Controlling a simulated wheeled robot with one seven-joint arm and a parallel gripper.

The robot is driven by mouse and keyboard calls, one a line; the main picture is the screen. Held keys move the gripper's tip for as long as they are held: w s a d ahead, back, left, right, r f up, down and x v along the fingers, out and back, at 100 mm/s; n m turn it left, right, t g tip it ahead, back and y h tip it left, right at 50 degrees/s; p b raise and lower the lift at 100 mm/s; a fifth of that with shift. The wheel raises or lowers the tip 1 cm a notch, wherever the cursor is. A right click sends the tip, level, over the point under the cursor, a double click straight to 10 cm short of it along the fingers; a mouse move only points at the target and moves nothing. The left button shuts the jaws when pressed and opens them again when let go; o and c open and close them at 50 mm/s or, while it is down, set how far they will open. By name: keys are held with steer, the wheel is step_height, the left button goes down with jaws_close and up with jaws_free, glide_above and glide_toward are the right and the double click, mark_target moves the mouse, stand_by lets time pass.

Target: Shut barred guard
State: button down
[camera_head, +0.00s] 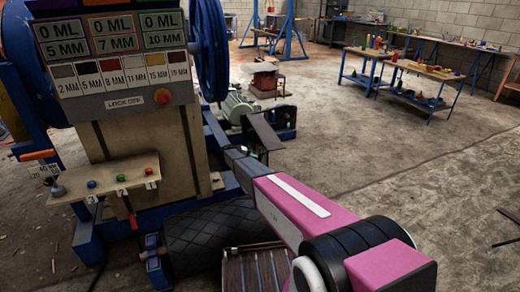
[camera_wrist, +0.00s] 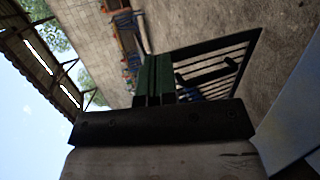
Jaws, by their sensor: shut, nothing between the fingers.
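The barred guard (camera_wrist: 212,66) shows in the wrist view as a black frame with parallel bars, standing out at an angle over the concrete floor. My gripper (camera_wrist: 153,80) has its green-faced fingers together, with nothing between them. In the picture the fingertips lie just left of the guard and overlap its near edge; I cannot tell whether they touch it. In the head view my pink arm reaches to the right side of the crusher. A dark panel (camera_head: 262,132) beyond the arm's far end may be the guard, but its bars are not clear there.
The blue and beige crusher (camera_head: 150,135) with its flywheel (camera_head: 209,50) fills the left. A motor (camera_head: 237,105) stands behind the dark panel. A small table (camera_head: 268,78) and workbenches (camera_head: 420,68) are farther back. Open floor lies to the right.

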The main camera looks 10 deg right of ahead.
mark_target(264, 147)
steer(key=w+a+f+t+h, duration=0.1)
steer(key=w+a+h, duration=0.1)
steer(key=w+a, duration=0.3)
steer(key=w+a+f+t+h, duration=0.1)
steer(key=w+a+f+h, duration=0.15)
steer(key=w, duration=0.55)
steer(key=shift+y, duration=0.45)
steer(key=d, duration=0.4)
steer(key=w+d, duration=0.1)
steer(key=d, duration=0.8)
steer(key=shift+w+d+r, duration=0.2)
steer(key=shift+w+r, duration=0.15)
steer(key=shift+r, duration=0.05)
steer(key=shift+d, duration=0.15)
